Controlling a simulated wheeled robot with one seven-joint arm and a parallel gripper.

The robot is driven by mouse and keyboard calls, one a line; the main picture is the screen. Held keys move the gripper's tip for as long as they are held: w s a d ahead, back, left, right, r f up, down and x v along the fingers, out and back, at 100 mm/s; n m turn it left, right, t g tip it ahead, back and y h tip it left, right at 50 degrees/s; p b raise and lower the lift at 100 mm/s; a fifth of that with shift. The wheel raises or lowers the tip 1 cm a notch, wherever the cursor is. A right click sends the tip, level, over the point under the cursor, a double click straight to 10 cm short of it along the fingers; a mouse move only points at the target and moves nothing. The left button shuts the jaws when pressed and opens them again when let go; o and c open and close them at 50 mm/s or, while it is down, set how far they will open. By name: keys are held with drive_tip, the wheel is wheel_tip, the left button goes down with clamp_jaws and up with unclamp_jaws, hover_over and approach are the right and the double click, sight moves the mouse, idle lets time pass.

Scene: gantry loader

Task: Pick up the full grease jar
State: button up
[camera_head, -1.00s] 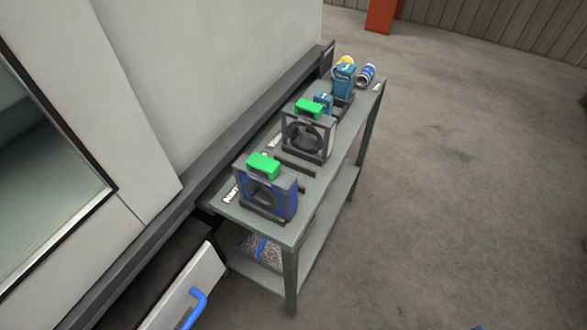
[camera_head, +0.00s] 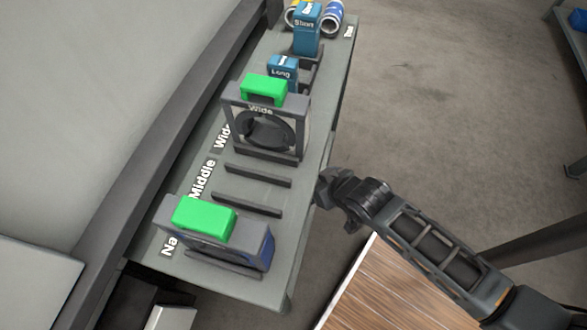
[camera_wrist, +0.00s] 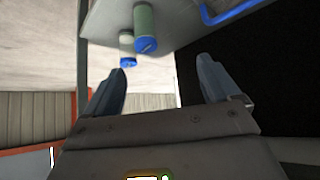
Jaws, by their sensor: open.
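In the wrist view, two pale green cylinders with blue ends, a larger one (camera_wrist: 145,28) and a smaller one (camera_wrist: 128,50), show beyond my fingers at a grey surface. They look like jars, but I cannot tell which, if either, is the full grease jar. My gripper (camera_wrist: 163,72) is open with nothing between its fingers. In the head view, the dark end of my arm is beside the bench's right edge. A yellow-and-white cylinder (camera_head: 291,14) and a blue-and-white cylinder (camera_head: 331,17) lie at the bench's far end; their contents cannot be told.
The grey bench (camera_head: 285,222) holds a framed part marked Wide (camera_head: 266,132), another green-topped frame (camera_head: 215,240), and blue blocks marked Long (camera_head: 283,70) and Stunt or similar (camera_head: 306,32). A wood-topped surface (camera_head: 378,290) is at lower right. Open floor lies right of the bench.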

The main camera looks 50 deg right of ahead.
drive_tip(key=w+d+f+m+g+b, duration=0.1)
drive_tip(key=w+d+f+b, duration=0.1)
drive_tip(key=w+d+f, duration=0.1)
drive_tip(key=w+d+f+m+g+b, duration=0.1)
drive_tip(key=w+d+f+b, duration=0.2)
drive_tip(key=w+f, duration=0.3)
drive_tip(key=w+d+f+m+g+b, duration=0.1)
drive_tip(key=w+d+f+g+b, duration=0.1)
drive_tip(key=w+f, duration=0.3)
drive_tip(key=shift+d+f+b, duration=0.2)
drive_tip(key=shift+d+f, duration=0.15)
drive_tip(key=shift+f, duration=0.3)
drive_tip(key=shift+d+f+b, duration=0.2)
drive_tip(key=shift+d+f, duration=0.1)
drive_tip(key=shift+f, duration=0.35)
drive_tip(key=shift+c, duration=0.4)
drive_tip(key=shift+r, duration=0.1)
drive_tip(key=c, duration=1.2)
